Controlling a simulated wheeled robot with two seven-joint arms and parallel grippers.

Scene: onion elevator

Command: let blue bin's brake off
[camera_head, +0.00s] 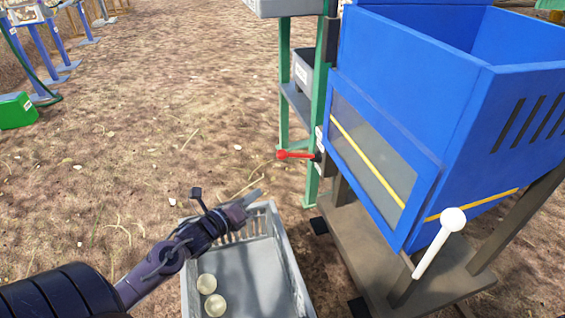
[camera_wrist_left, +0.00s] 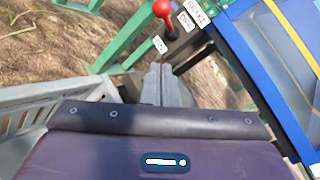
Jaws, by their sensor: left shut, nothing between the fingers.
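The blue bin (camera_head: 480,110) stands at the right on a brown wooden frame. In the left wrist view the red-knobbed lever (camera_wrist_left: 163,10) is beside small white labels that seem to read BRAKE, OFF and ON. My left gripper (camera_head: 254,196) is shut and empty, below and left of the lever and apart from it, over the grey crate. Its shut fingers (camera_wrist_left: 160,84) point toward the lever's base in the wrist view. My right gripper is not in view.
The grey crate (camera_head: 291,268) holds two pale onions (camera_head: 207,284) under my left arm. A white-knobbed lever (camera_head: 440,240) rises at the bin's front. A green post (camera_head: 316,110) stands behind the brake lever.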

